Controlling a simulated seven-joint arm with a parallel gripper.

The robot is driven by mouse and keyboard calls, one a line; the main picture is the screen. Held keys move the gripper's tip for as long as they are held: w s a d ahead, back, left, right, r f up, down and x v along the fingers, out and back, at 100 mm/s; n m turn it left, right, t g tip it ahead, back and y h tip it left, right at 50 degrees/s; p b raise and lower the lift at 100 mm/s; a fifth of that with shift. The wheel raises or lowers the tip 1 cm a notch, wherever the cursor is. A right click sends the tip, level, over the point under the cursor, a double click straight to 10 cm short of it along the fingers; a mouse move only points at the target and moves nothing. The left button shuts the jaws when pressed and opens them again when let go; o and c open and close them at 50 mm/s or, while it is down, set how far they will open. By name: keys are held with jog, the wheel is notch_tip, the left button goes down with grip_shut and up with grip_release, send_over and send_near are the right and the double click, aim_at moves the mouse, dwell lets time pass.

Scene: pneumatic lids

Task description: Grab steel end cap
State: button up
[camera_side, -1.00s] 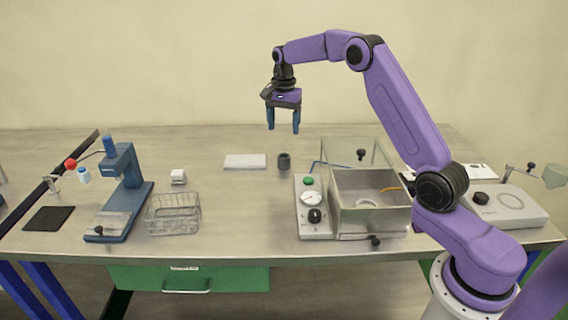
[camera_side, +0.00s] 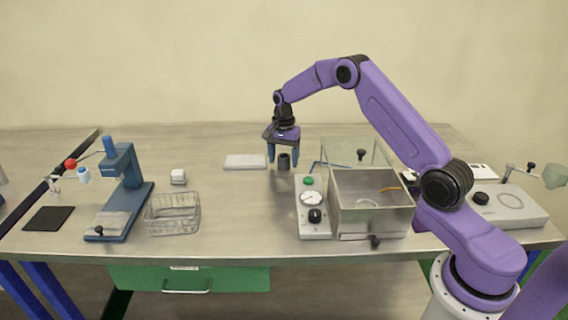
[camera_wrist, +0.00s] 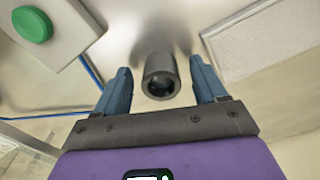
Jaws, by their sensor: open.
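The steel end cap (camera_side: 284,161) is a small dark grey cylinder standing upright on the table, left of the control box with the gauge. In the wrist view the end cap (camera_wrist: 160,77) shows its round dark opening and lies between my two blue fingers. My gripper (camera_side: 283,164) is open, pointing down, with a finger on each side of the end cap. In the wrist view my gripper (camera_wrist: 161,80) shows gaps between both fingers and the cap, so it is apart from them.
A white flat block (camera_side: 245,161) lies just left of the cap. The control box (camera_side: 313,222) with a green button and a metal chamber (camera_side: 370,216) stand to the right. A wire basket (camera_side: 173,215) and a blue press (camera_side: 125,185) are at left. The table is clear in front of the cap.

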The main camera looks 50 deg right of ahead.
jog(key=shift+c, duration=0.3)
jog(key=c, duration=1.2)
